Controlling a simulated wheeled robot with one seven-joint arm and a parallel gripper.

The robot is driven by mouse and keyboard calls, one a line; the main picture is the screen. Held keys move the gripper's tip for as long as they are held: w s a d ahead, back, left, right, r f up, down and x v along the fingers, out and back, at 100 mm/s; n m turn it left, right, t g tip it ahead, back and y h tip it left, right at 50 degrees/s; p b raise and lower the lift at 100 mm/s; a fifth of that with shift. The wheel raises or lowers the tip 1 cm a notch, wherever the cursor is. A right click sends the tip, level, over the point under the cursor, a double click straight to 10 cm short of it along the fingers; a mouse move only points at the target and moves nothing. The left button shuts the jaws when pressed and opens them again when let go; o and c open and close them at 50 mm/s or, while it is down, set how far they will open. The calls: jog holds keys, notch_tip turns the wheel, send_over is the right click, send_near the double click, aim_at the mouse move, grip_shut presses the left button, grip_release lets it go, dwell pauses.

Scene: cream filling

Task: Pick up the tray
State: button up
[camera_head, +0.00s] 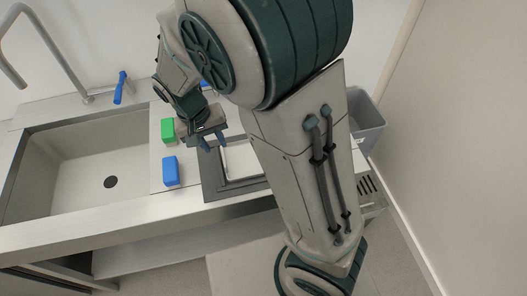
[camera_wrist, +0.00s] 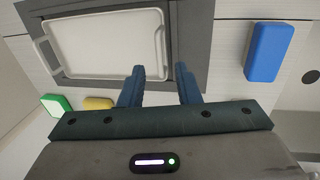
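A white rectangular tray (camera_wrist: 106,44) with a raised rim and a handle at its short end lies on a dark grey panel in the wrist view. In the head view a part of the tray (camera_head: 243,160) shows, the rest hidden behind my arm. My gripper (camera_wrist: 161,70) has its two blue fingers apart with nothing between them. The fingertips are near the tray's edge, beside its corner; I cannot tell their height above it. In the head view my gripper (camera_head: 213,141) is over the left edge of the dark panel.
A blue block (camera_head: 171,171) and a green block (camera_head: 168,131) lie left of the panel. A yellow object (camera_wrist: 97,103) shows in the wrist view. A sink (camera_head: 100,170) with a tap is at left. A grey bin (camera_head: 366,120) stands at right.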

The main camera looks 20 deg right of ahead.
aim_at(223, 158)
jog(key=shift+d+f+p, duration=0.25)
jog(key=shift+d+f, duration=0.05)
jog(key=shift+f, duration=1.1)
jog(key=shift+d+f+p, duration=0.2)
jog(key=shift+d+f, duration=0.1)
jog(key=shift+f, duration=1.1)
jog(key=shift+d+f+p, duration=0.25)
jog(key=shift+d+f, duration=0.05)
jog(key=shift+f, duration=1.1)
jog(key=shift+c, duration=0.3)
grip_shut()
